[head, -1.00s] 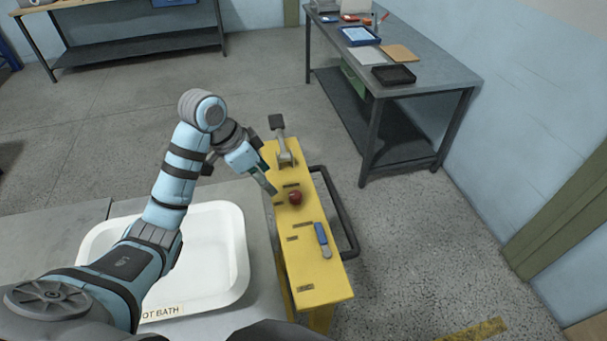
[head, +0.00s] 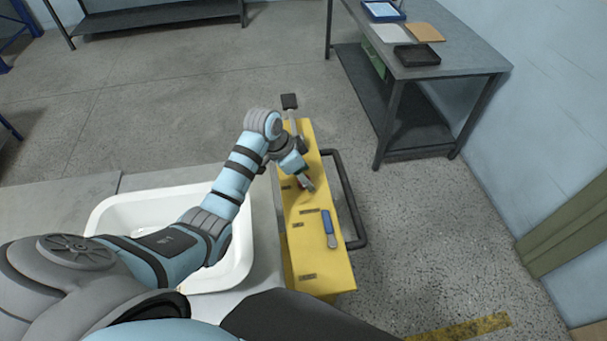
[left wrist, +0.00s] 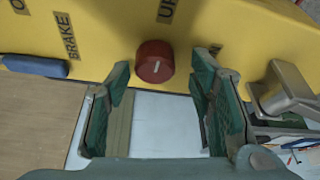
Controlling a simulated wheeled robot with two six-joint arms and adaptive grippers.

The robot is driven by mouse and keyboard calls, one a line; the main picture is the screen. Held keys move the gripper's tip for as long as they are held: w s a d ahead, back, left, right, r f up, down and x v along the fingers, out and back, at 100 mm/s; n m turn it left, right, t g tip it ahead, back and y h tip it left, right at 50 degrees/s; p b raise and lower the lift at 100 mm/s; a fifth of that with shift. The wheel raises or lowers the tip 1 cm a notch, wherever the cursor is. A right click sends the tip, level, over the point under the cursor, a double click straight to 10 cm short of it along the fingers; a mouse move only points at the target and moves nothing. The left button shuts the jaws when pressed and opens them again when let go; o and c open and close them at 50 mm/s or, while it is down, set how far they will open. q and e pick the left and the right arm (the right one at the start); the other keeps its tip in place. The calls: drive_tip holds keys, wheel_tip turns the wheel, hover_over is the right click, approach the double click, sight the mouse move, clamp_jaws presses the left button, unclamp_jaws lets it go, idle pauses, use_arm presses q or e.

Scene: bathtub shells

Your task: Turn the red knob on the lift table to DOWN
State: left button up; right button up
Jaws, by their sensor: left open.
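The red knob (left wrist: 155,62) sits on the yellow panel of the lift table (left wrist: 110,22), with a white mark on its face. A label reading UP (left wrist: 167,10) is beside it. Another label (left wrist: 215,50) on its right is partly covered by a finger. My left gripper (left wrist: 160,84) is open, its two green fingers either side of the knob in the picture; I cannot tell if they touch it. In the head view my left gripper (head: 305,182) is over the yellow panel (head: 312,262) and hides the knob. My right gripper is out of view.
A black rail (head: 350,200) runs along the right side. A white basin (head: 240,262) is at left.

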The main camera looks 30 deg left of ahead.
use_arm(q)
drive_tip(key=shift+s+r, duration=0.1)
drive_tip(key=shift+s, duration=0.4)
drive_tip(key=shift+c, duration=1.3)
drive_tip(key=c, duration=0.9)
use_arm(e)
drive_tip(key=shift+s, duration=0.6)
